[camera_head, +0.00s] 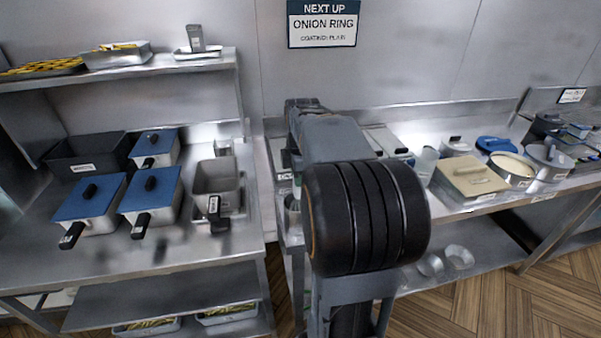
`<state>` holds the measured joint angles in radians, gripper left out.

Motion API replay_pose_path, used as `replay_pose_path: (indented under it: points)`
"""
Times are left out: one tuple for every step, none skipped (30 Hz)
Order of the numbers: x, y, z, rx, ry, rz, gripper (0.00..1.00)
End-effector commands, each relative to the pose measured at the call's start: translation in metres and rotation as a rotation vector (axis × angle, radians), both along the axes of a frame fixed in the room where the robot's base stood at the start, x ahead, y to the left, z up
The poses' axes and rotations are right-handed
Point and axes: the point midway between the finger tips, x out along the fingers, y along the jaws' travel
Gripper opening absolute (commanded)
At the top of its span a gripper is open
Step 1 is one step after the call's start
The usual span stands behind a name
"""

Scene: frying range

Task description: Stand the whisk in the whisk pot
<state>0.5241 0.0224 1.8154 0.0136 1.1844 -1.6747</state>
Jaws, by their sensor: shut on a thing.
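My arm fills the middle of the view, reaching away toward the back wall, and its black joint is closest to the camera. My gripper is hidden behind the arm, so its jaws and anything in them do not show. I cannot make out the whisk. A round, open steel pot (292,213) stands just left of my arm's black joint, partly covered by it. I cannot tell whether it is the whisk pot, nor see inside it.
Blue-lidded pans (91,196) and a grey open container (216,177) stand on the left counter. The right counter holds a beige-lidded box (470,176), a round cream-filled pan (511,167) and a pale bottle (427,160). A shelf (160,67) with trays hangs at upper left.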

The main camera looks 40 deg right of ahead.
Motion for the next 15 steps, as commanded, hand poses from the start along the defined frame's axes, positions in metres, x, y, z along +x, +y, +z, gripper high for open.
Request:
replay_pose_path:
  points:
    - [0.0, 0.0, -0.002, 0.0, 0.0, 0.0, 0.05]
    - [0.0001, 0.0, -0.0022, 0.0, 0.0, 0.0, 0.05]
    - [0.0001, 0.0, -0.0023, 0.0, 0.0, 0.0, 0.05]
    - [0.0001, 0.0, -0.0022, 0.0, 0.0, 0.0, 0.05]
    - [0.0, 0.0, -0.0021, 0.0, 0.0, 0.0, 0.05]
    - [0.0, -0.0001, -0.002, 0.0, 0.0, 0.0, 0.05]
    - [0.0, -0.0001, -0.0019, 0.0, 0.0, 0.0, 0.05]
    - [0.0, -0.0001, -0.0018, 0.0, 0.0, 0.0, 0.05]
    - [0.0, -0.0001, -0.0018, 0.0, 0.0, 0.0, 0.05]
    - [0.0, -0.0001, -0.0018, 0.0, 0.0, 0.0, 0.29]
    - [0.0, -0.0001, -0.0018, 0.0, 0.0, 0.0, 0.32]
    - [0.0, -0.0001, -0.0018, 0.0, 0.0, 0.0, 0.36]
    - [0.0, -0.0001, -0.0018, 0.0, 0.0, 0.0, 0.39]
    - [0.0, -0.0001, -0.0018, 0.0, 0.0, 0.0, 0.42]
    - [0.0, -0.0001, -0.0018, 0.0, 0.0, 0.0, 0.46]
